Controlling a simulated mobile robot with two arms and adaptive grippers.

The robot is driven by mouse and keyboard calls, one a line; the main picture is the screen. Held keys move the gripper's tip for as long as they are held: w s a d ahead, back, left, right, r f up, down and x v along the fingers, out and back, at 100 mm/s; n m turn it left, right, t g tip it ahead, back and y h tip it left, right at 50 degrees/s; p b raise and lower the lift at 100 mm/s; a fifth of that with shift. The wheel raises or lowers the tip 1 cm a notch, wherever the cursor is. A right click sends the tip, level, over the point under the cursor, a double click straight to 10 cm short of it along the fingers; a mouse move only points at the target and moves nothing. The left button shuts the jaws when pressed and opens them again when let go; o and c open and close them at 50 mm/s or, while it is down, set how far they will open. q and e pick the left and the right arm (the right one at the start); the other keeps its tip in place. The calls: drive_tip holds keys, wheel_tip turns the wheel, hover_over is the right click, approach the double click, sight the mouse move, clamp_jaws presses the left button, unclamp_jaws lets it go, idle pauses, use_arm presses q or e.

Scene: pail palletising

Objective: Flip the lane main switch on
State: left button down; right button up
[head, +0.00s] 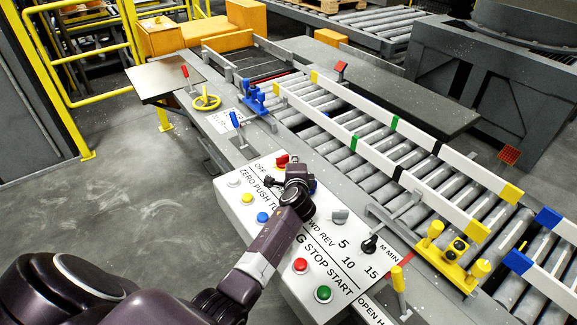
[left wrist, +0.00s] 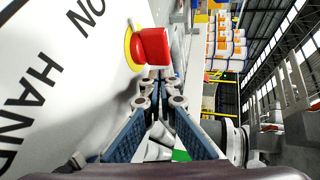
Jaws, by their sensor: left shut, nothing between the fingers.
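The lane main switch is a red handle on a yellow disc, seen close up in the left wrist view (left wrist: 153,47). In the head view the red handle (head: 281,160) shows at the far end of the white control panel (head: 243,210), near the OFF label. My left gripper (left wrist: 158,73) is shut and empty, its tips just below the red handle in the wrist view; I cannot tell whether they touch it. In the head view my left gripper (head: 297,172) is over the panel's far end, beside the handle. My right gripper is out of view.
The panel also carries a black knob (head: 369,244), a grey selector (head: 340,216), a red button (head: 300,265) and a green button (head: 323,293). The roller conveyor (head: 390,180) with white rails runs behind it. A blue lever (head: 236,119) stands farther off. Open floor lies left.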

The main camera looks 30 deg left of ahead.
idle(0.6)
use_arm(q)
drive_tip(key=shift+s+a+p, duration=0.3)
drive_tip(key=shift+s+p, duration=0.25)
drive_tip(key=shift+s, duration=0.05)
drive_tip(key=shift+s+a, duration=0.1)
drive_tip(key=shift+a, duration=0.1)
drive_tip(key=shift+s+d, duration=0.1)
drive_tip(key=v, duration=1.2)
drive_tip(key=shift+d, duration=0.3)
drive_tip(key=shift+w, duration=0.25)
